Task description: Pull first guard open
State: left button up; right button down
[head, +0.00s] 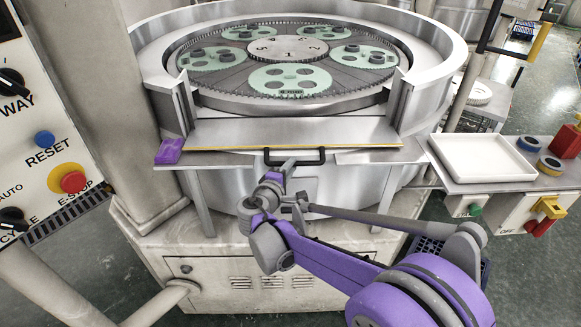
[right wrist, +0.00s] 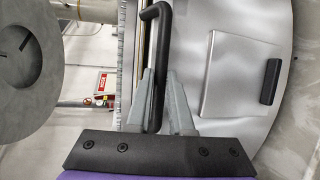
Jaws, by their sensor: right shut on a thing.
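The guard (head: 290,132) is a wide grey metal panel with a yellow edge strip, across the front opening of the round lapping machine. A black bar handle (head: 312,156) sits at the middle of its front edge. My right gripper (head: 283,170) is at the left part of this handle. In the right wrist view, the two grey fingers of my right gripper (right wrist: 160,85) are on either side of the black handle (right wrist: 158,12), shut on it. The fingers partly hide the handle. My left gripper is not in view.
Behind the guard are green geared carriers (head: 290,80) on the lapping plate. A purple cloth-like thing (head: 169,151) lies on the left ledge. A white tray (head: 482,158) stands on the right side table. A control panel (head: 45,120) with an emergency stop stands at left.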

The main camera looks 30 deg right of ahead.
dwell(0.5)
notch_tip(320, 180, up, 4)
jog(key=shift+r+p, duration=0.15)
jog(key=shift+p, duration=1)
jog(key=c, duration=0.8)
grip_release()
jog(key=shift+w, duration=0.1)
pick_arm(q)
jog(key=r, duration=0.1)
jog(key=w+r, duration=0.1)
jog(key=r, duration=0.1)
pick_arm(e)
jog(key=shift+a, duration=0.1)
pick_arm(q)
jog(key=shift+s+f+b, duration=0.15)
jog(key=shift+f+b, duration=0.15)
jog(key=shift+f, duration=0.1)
pick_arm(e)
jog(key=v, duration=1)
jog(key=shift+s+a, duration=0.25)
jog(key=shift+s, duration=0.05)
